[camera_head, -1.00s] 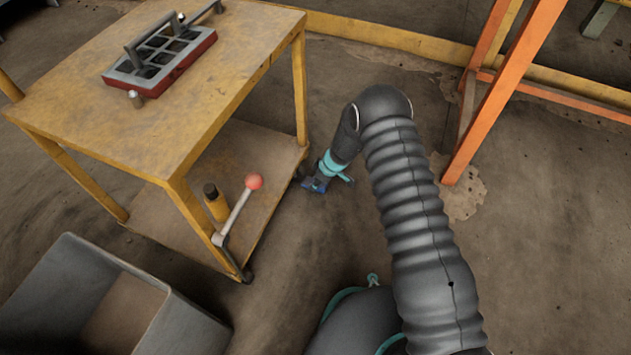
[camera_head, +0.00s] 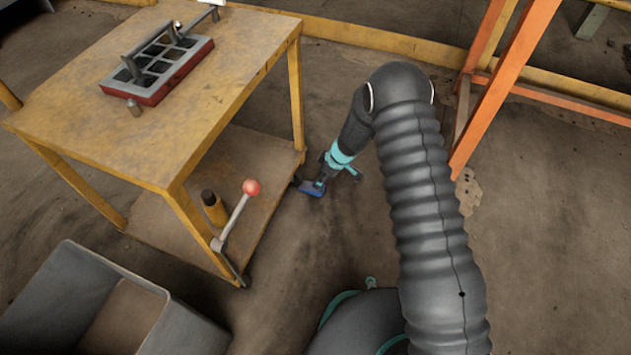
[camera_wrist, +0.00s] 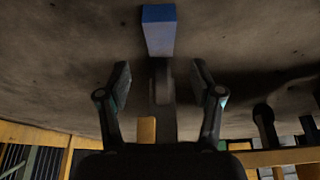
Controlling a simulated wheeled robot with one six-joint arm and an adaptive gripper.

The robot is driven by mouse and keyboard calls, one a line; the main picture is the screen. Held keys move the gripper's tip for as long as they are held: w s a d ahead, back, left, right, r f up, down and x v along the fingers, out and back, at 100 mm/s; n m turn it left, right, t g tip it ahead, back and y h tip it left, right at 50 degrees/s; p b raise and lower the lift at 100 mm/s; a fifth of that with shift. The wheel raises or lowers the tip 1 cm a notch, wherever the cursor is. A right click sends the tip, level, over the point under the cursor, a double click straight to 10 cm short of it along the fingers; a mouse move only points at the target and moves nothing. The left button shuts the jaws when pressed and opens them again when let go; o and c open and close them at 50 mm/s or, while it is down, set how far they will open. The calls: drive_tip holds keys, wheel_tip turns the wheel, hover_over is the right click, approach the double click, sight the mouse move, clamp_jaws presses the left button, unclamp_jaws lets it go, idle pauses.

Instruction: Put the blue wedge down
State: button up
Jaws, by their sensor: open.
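The blue wedge (camera_head: 312,188) is low by the floor, beside the right edge of the yellow cart. In the wrist view the blue wedge (camera_wrist: 158,30) is beyond my fingertips, between their lines but apart from them. My gripper (camera_wrist: 160,72) is open, with a clear gap on each side and nothing clamped between the fingers. In the head view my gripper (camera_head: 325,179) is just above and right of the wedge and partly blends with it. Contact between wedge and floor is too small to make out.
The yellow cart (camera_head: 110,125) stands at left with a red-grey mould (camera_head: 150,87) on top. A lever with a red knob (camera_head: 251,187) is near its lower shelf. A grey bin (camera_head: 65,270) stands lower left; an orange frame (camera_head: 500,90) is at right. Floor between is clear.

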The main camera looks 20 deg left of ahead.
drive_tip(key=shift+v, duration=2.1)
drive_tip(key=s+d+r+m+t, duration=0.15)
drive_tip(key=d+r, duration=0.25)
drive_tip(key=r, duration=0.6)
drive_tip(key=s+d+r+m, duration=0.1)
drive_tip(key=d+r+m, duration=0.25)
drive_tip(key=r, duration=0.75)
drive_tip(key=s+d+r+m+t, duration=0.1)
drive_tip(key=d+r, duration=0.4)
drive_tip(key=r, duration=0.5)
drive_tip(key=s+d+r+m+t+h, duration=0.15)
drive_tip(key=s+d+r+m, duration=0.35)
drive_tip(key=s+d+r, duration=0.7)
drive_tip(key=s+d+r+m+h, duration=0.1)
drive_tip(key=s+d+m, duration=0.2)
drive_tip(key=s, duration=0.4)
drive_tip(key=s+d+r+m+t+h, duration=0.1)
drive_tip(key=s+d+m+h, duration=0.1)
drive_tip(key=s, duration=0.5)
drive_tip(key=shift+s+d+r+m, duration=0.2)
drive_tip(key=shift+d+m, duration=0.4)
drive_tip(key=shift+d, duration=0.55)
drive_tip(key=shift+a, duration=0.1)
